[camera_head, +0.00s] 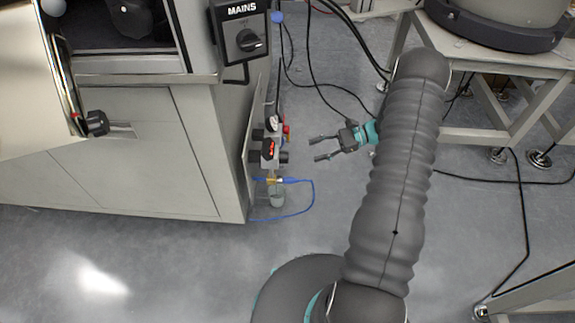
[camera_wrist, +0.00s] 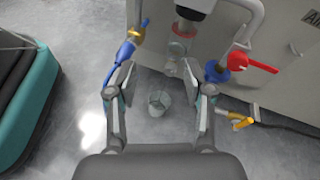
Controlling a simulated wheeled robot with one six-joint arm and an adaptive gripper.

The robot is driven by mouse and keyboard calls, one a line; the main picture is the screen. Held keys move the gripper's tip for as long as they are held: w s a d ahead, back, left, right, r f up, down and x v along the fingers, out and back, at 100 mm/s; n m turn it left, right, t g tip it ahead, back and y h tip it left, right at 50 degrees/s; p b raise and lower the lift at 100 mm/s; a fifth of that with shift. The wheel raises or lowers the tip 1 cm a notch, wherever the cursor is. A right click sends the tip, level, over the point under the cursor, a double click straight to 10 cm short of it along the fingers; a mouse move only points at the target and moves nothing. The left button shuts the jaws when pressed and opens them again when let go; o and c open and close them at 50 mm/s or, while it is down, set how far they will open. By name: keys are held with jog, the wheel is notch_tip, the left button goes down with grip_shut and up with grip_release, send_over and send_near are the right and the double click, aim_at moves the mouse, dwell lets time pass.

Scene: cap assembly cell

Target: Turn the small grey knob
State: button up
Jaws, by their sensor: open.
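My gripper (camera_head: 318,148) is open and empty in the head view, its fingers pointing left at a small air-line unit (camera_head: 270,150) on the cabinet's side, with a gap between. In the wrist view the open fingers (camera_wrist: 160,84) frame a clear cup (camera_wrist: 160,101). A small greyish part (camera_wrist: 173,68) shows just above the cup between the fingers; I cannot tell for sure whether it is the small grey knob. A dark knob (camera_head: 284,157) sticks out of the unit toward my gripper in the head view.
A red lever (camera_wrist: 252,62) with a blue fitting (camera_wrist: 216,71) lies close to the right finger. A blue hose (camera_head: 312,198) loops below the unit. The MAINS switch box (camera_head: 241,38) is above. A table (camera_head: 470,50) stands at right; cables hang between.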

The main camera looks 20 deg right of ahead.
aim_at(281, 166)
jog(key=d+f+m+t+y, duration=0.2)
jog(key=d+f+m+t, duration=0.25)
jog(key=f, duration=0.65)
jog(key=s+p+x, duration=0.1)
jog(key=x, duration=1.3)
jog(key=shift+a+p, duration=0.25)
jog(key=shift+p, duration=0.05)
jog(key=shift+w+r, duration=0.1)
grip_shut()
